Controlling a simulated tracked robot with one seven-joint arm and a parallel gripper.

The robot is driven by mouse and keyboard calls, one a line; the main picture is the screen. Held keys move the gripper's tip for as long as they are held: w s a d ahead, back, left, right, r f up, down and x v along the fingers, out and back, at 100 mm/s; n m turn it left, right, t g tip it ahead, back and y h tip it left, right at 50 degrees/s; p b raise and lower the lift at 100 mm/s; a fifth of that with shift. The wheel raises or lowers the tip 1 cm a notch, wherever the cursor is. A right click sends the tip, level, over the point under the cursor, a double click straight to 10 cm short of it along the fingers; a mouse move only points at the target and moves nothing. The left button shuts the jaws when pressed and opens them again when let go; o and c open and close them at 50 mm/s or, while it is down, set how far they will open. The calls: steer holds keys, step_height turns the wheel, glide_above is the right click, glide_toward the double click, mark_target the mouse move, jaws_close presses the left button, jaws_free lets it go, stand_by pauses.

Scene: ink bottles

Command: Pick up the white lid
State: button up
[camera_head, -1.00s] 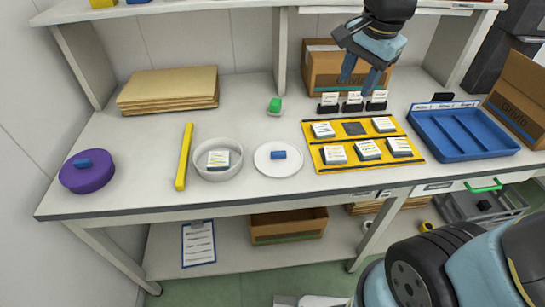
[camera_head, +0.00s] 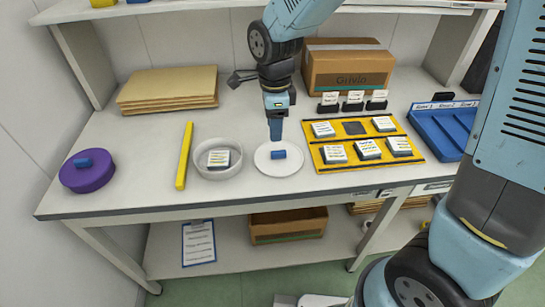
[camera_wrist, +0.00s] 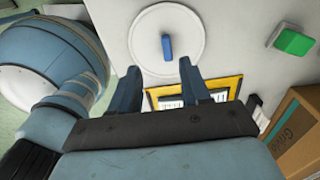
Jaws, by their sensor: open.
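The white lid (camera_head: 266,161) is a flat round disc with a blue handle (camera_head: 279,155) on top, lying on the table between the white bowl and the yellow mat. It also shows in the wrist view (camera_wrist: 190,30), with its blue handle (camera_wrist: 167,47) upright in that picture. My gripper (camera_head: 276,138) points down just above the lid, near the handle. In the wrist view my gripper (camera_wrist: 158,72) is open, its two fingers spread apart, with the handle beyond the tips and between their lines. Nothing is held. The exact height above the handle is hard to tell.
A white bowl (camera_head: 233,174) holding a labelled block stands left of the lid. A yellow mat (camera_head: 315,160) with several labelled blocks lies right. A purple lid (camera_head: 85,180) is at far left. A green-topped item (camera_wrist: 295,41) and a cardboard box (camera_wrist: 300,130) are near.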

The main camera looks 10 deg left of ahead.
mark_target(276, 152)
step_height(276, 152, down, 4)
steer(key=shift+w+d+f, duration=0.1)
steer(key=shift+w+f, duration=0.1)
steer(key=shift+f, duration=1.15)
steer(key=shift+w+d+f, duration=0.1)
steer(key=shift+w+f, duration=0.1)
steer(key=shift+f, duration=1.1)
jaws_close()
